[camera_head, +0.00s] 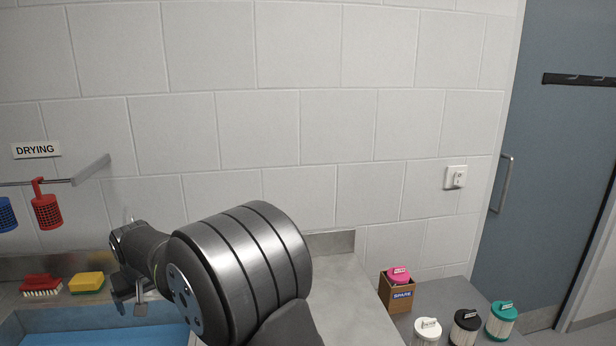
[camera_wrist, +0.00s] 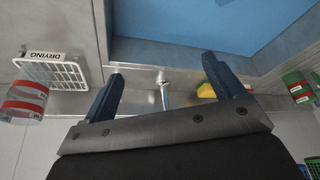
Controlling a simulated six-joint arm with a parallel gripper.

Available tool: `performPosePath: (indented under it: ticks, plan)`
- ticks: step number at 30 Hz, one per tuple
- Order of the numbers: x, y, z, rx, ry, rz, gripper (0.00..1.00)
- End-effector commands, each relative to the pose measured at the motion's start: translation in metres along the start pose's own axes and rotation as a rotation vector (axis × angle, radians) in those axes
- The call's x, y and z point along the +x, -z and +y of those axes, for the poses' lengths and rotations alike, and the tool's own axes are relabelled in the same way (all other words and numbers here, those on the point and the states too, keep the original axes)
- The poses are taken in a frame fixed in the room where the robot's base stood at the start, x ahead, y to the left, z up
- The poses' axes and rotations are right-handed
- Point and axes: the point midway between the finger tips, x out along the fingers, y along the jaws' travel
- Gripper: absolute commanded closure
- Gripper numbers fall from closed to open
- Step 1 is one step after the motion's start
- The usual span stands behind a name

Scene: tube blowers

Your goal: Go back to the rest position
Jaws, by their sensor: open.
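My gripper (camera_head: 130,302) shows at the lower left of the head view, above the steel counter by the blue basin (camera_head: 105,337). In the wrist view its two dark fingers (camera_wrist: 163,72) are spread apart with nothing between them in their grasp. A metal tap-like part (camera_wrist: 165,90) shows beyond the gap between the fingers. My gripper looks empty and apart from the things around it.
A red brush (camera_head: 41,286) and a yellow sponge (camera_head: 87,282) lie beside my gripper. Red (camera_head: 46,210) and blue baskets hang under the DRYING sign (camera_head: 37,150). At right stand white (camera_head: 427,332), black (camera_head: 465,328) and teal canisters (camera_head: 501,320) and a SPARE box (camera_head: 397,294).

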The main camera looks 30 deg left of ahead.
Motion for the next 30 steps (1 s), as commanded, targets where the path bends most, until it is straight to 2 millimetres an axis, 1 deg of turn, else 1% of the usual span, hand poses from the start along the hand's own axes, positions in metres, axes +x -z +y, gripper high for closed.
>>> performPosePath:
  ticks: [1,3,14,30]
  plan:
    - [-0.001,-0.002,0.011,0.017,-0.007,-0.001,0.13]
    - [-0.004,-0.005,0.025,0.038,-0.016,0.0,0.13]
    - [-0.009,-0.021,0.095,0.144,-0.061,-0.001,0.13]
    - [-0.004,-0.052,0.198,0.307,-0.127,-0.001,0.13]
